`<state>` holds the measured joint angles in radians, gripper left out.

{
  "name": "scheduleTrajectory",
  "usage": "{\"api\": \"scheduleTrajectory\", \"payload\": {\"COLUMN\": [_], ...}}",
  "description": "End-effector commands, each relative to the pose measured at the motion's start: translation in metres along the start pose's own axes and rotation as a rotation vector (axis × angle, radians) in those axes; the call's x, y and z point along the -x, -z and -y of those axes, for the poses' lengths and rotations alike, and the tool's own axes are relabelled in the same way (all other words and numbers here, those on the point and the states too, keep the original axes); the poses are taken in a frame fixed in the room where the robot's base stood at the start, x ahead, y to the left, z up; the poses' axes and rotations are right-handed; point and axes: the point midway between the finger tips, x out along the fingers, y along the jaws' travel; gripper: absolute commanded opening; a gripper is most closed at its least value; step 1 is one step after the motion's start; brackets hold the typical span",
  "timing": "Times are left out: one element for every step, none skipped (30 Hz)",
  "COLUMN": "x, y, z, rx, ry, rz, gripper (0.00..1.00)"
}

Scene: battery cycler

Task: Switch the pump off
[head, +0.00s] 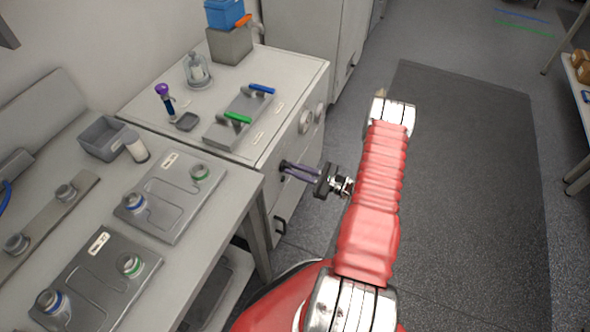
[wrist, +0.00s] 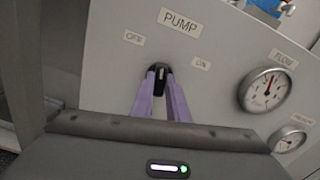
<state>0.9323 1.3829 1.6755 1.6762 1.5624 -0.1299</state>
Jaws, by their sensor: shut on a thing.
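The pump switch is a small black knob (wrist: 157,76) with a white mark, on the pale front panel (wrist: 100,75) in the wrist view. The PUMP label (wrist: 180,22) is above it, the OFF label (wrist: 134,38) at upper left and the ON label (wrist: 201,63) at right. The white mark stands about upright in the picture, between OFF and ON. My gripper (wrist: 160,85) has its purple fingers on either side of the knob, shut on it. In the head view, my gripper (head: 285,170) reaches the bench's front panel; the knob is hidden there.
Right of the knob are a FLOW gauge (wrist: 264,88) and a smaller gauge (wrist: 288,141). On the bench top (head: 290,75) are a valve block with green (head: 237,118) and blue (head: 262,89) handles. The floor mat (head: 470,190) at right is clear.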

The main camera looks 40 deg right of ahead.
Motion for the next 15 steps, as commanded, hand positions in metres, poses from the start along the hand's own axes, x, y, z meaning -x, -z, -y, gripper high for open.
{"api": "scheduleTrajectory", "payload": {"x": [0.0009, 0.0009, 0.0009, 0.001, 0.001, 0.001, 0.0011, 0.0011, 0.0011, 0.0011, 0.0012, 0.0012, 0.0012, 0.0012, 0.0013], "y": [0.0016, 0.0017, 0.0017, 0.0017, 0.0017, 0.0018, 0.0018, 0.0018, 0.0018, 0.0019, 0.0019, 0.0019, 0.002, 0.002, 0.002], "z": [0.0017, 0.0016, 0.0015, 0.0015, 0.0014, 0.0013, 0.0013, 0.0012, 0.0011, 0.0011, 0.0011, 0.001, 0.001, 0.001, 0.0009], "rx": [0.042, 0.067, 0.099, 0.123, 0.145, 0.173, 0.191, 0.21, 0.231, 0.245, 0.26, 0.275, 0.285, 0.295, 0.304], "ry": [0.005, 0.005, 0.005, 0.005, 0.005, 0.005, 0.005, 0.005, 0.005, 0.005, 0.005, 0.005, 0.005, 0.005, 0.005], "rz": [-0.005, -0.006, -0.006, -0.006, -0.006, -0.006, -0.006, -0.006, -0.006, -0.006, -0.006, -0.006, -0.006, -0.007, -0.007], "gripper": [0.0, 0.0, 0.0, 0.0, 0.0, 0.0, 0.0, 0.0, 0.0, 0.0, 0.0, 0.0, 0.0, 0.0, 0.0]}}
